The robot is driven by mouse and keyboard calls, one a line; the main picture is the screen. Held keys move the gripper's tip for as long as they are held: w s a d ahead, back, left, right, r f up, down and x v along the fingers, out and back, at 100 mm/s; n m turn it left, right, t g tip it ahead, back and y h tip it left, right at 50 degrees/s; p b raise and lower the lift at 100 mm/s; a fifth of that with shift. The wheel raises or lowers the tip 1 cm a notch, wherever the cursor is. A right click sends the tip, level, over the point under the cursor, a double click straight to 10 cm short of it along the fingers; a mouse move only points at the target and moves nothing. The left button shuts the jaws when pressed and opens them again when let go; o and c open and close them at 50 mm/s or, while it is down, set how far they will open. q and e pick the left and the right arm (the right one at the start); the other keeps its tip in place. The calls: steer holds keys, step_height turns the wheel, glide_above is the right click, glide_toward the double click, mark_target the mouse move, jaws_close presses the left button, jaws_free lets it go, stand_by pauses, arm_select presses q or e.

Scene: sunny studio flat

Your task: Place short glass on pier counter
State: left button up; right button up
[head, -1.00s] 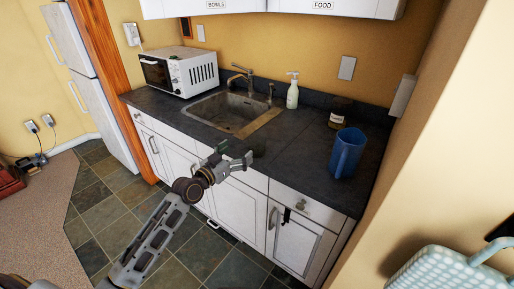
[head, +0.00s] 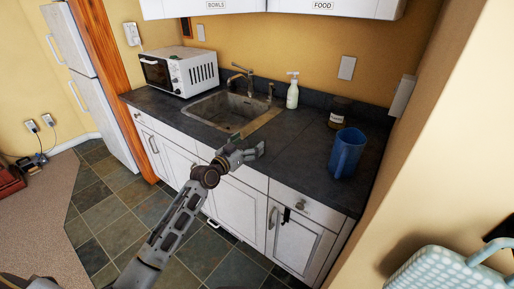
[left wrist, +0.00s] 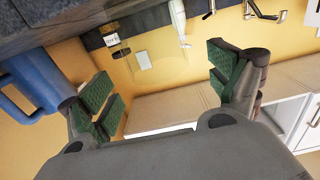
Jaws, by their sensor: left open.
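The dark counter (head: 297,143) runs along the wall with white cabinets below. My left gripper (head: 244,153) is at its front edge, just right of the sink. In the left wrist view, which is upside down, my left gripper (left wrist: 160,72) is open with its green-padded fingers apart. A faint clear outline that looks like the short glass (left wrist: 155,68) shows between and beyond the fingers. I cannot tell whether they touch it. The glass is not clear in the head view. My right gripper is out of view.
A soap bottle (head: 292,91) stands behind the sink (head: 226,112), and a microwave (head: 180,71) is at the left. The middle of the counter is mostly clear.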

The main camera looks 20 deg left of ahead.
mark_target(262, 133)
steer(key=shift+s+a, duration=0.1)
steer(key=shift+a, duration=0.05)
arm_select(q)
steer(key=shift+x, duration=0.9)
steer(key=shift+w+d, duration=0.4)
steer(key=shift+w, duration=0.25)
steer(key=shift+w+d, duration=0.2)
steer(key=shift+w, duration=0.4)
steer(key=shift+w+d, duration=0.1)
steer(key=shift+w, duration=0.2)
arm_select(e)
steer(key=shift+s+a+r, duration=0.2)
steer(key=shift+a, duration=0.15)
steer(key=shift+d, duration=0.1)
